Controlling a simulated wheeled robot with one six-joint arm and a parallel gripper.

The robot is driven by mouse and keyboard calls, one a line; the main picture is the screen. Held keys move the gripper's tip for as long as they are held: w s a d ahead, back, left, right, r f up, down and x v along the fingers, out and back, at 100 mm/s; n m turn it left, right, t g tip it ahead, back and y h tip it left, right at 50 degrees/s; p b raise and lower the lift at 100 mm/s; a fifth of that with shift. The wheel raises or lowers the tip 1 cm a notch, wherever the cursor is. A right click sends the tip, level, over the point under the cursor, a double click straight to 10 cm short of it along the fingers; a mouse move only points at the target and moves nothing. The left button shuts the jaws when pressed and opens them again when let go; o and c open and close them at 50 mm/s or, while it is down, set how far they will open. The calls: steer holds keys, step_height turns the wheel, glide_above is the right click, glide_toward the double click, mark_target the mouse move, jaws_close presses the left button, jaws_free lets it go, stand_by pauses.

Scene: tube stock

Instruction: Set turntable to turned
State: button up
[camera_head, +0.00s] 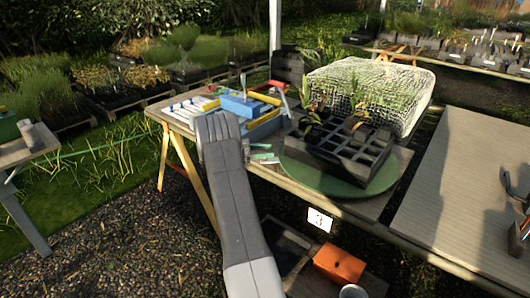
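The turntable (378,187) is a flat green disc on the wooden table, right of my arm. A black tray with square cells (345,145) stands on it, set at an angle, with a few green and reddish plants in its far cells. My grey arm rises from the bottom of the view to an elbow at the table's near edge, left of the turntable. My gripper is hidden behind the arm, so its fingers and any contact cannot be seen.
Blue, yellow and white pieces (240,106) lie left on the table. A white mesh cover (405,88) stands behind the tray. An orange box (339,264) sits below the front edge.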

steer(key=s+a, duration=0.2)
steer(key=a, duration=1.1)
steer(key=shift+a, duration=0.35)
steer(key=d, duration=0.4)
steer(key=w+d, duration=0.1)
steer(key=d, duration=0.8)
steer(key=shift+w+d, duration=0.3)
steer(key=shift+w, duration=0.05)
steer(key=shift+d+f, duration=0.1)
steer(key=shift+s, duration=0.1)
